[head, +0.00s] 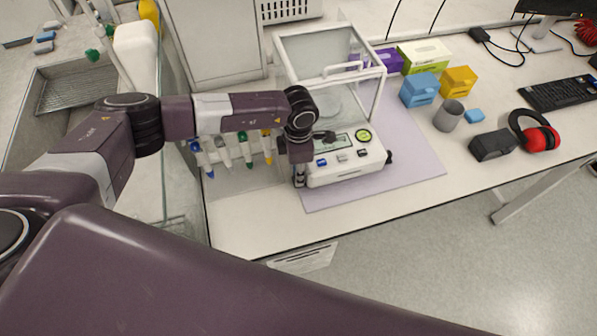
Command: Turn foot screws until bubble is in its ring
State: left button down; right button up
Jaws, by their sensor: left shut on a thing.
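A white balance (345,171) with a clear draft shield stands on a lilac mat (415,177) on the bench. Its round bubble level (363,135) shows yellow-green with a dark ring on the front panel. The bubble is too small to place against the ring. A dark foot screw (389,157) sticks out at the balance's right front corner. My left gripper (299,181) points down at the left front corner, shut on the left foot screw, which the gripper hides. My right gripper is out of view.
Several pipettes (225,152) hang just left of the balance, close to my left arm. Blue (419,91) and yellow (458,81) boxes, a grey cup (448,116) and red earmuffs (541,137) stand to the right. The mat right of the balance is clear.

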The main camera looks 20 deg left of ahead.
pick_arm(q)
jog(key=shift+f+n+b, duration=0.15)
jog(key=shift+n+b, duration=0.4)
jog(key=shift+n, duration=0.15)
jog(key=shift+r+n, duration=0.2)
jog(key=shift+n, duration=0.5)
jog(key=c, duration=1.7)
grip_release()
jog(key=shift+o, duration=0.2)
notch_tip(320, 180, up, 12)
